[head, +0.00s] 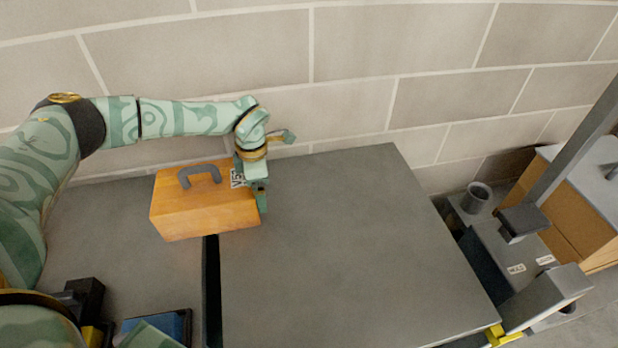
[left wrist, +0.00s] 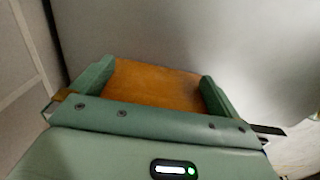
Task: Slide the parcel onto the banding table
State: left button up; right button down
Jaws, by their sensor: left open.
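The parcel (head: 205,212) is an orange-brown box with a grey handle on top and a white label at its back right. It lies mostly on the left grey surface (head: 100,225), its right end reaching over a dark gap to the right grey tabletop (head: 345,240). The frames do not name which surface is the banding table. My left gripper (head: 262,200) is at the parcel's right end, pointing down. In the left wrist view the open fingers (left wrist: 157,85) stand apart with the parcel's brown face (left wrist: 155,88) between them. Finger contact is unclear. My right gripper is not in view.
A block wall (head: 350,50) runs behind both surfaces. The right tabletop is bare. Beyond its right edge are a grey cup (head: 476,197), a grey machine (head: 510,255) and an orange-brown box (head: 570,215). A dark blue-topped item (head: 170,325) is at the bottom left.

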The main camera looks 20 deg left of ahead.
aim_at(204, 165)
pick_arm(q)
jog(key=shift+s+a+p, duration=0.8)
jog(key=shift+s+a, duration=0.2)
jog(key=shift+a, duration=0.3)
jog(key=shift+s+a+p, duration=0.8)
jog(key=shift+s+a, duration=0.15)
jog(key=shift+a, duration=0.3)
jog(key=shift+s+a+p, duration=0.35)
jog(key=shift+s+a, duration=0.2)
jog(key=shift+a, duration=0.2)
jog(key=shift+s+a+p, duration=0.35)
jog(key=shift+s+a, duration=0.2)
jog(key=shift+a, duration=0.2)
jog(key=shift+s+a, duration=0.35)
jog(key=shift+a, duration=0.1)
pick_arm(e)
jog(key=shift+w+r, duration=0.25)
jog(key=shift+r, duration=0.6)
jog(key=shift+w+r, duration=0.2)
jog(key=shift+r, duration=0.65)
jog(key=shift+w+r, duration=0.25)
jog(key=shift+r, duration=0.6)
pick_arm(q)
jog(key=shift+s+a+p, duration=0.6)
jog(key=shift+s+a, duration=0.2)
jog(key=shift+a, duration=0.2)
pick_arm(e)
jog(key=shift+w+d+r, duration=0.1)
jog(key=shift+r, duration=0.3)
